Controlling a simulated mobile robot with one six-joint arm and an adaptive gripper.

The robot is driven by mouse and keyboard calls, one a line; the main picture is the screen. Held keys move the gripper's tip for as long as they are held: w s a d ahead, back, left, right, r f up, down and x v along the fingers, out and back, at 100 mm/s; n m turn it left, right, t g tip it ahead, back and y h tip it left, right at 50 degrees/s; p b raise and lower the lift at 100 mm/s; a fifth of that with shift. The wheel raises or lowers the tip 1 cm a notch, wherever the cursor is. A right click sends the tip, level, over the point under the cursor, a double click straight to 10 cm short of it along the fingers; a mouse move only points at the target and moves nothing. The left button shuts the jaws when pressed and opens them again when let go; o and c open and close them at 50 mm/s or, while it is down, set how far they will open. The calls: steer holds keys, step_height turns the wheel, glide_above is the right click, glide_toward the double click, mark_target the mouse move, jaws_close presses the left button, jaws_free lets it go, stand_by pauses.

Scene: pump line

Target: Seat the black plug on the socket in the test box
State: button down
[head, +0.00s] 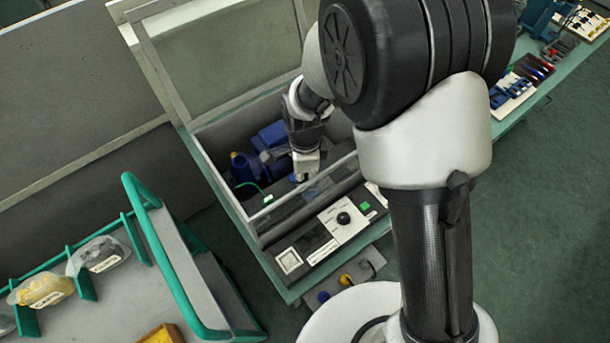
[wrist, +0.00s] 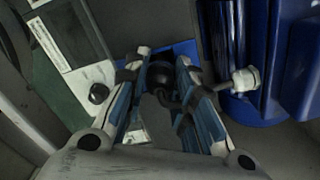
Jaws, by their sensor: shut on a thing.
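My gripper (head: 306,165) reaches down into the open test box (head: 210,170). In the wrist view, my gripper (wrist: 161,82) has its two blue-padded fingers closed around a dark, rounded piece, the black plug (wrist: 160,73), with a dark cable curving below it. A flat blue surface (wrist: 186,48) lies just behind the plug. I cannot tell whether the plug touches it. The socket cannot be made out; the plug and fingers may cover it. In the head view the plug is not clear.
A blue pump (head: 268,140) lies in the box; its body (wrist: 220,50) and a white fitting (wrist: 245,79) are close right of my fingers. The box's raised lid (head: 225,45) stands behind. A control panel (head: 322,235) lies in front. A green-railed cart (head: 165,240) stands left.

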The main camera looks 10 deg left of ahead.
steer(key=shift+s+d+f, duration=0.1)
steer(key=shift+s+f, duration=0.1)
steer(key=shift+f, duration=0.1)
steer(key=c, duration=1.3)
jaws_free()
steer(key=shift+w, duration=0.1)
steer(key=shift+o, duration=1)
steer(key=shift+r+p, duration=2.85)
steer(key=shift+r, duration=1.05)
steer(key=shift+w, duration=0.1)
jaws_close()
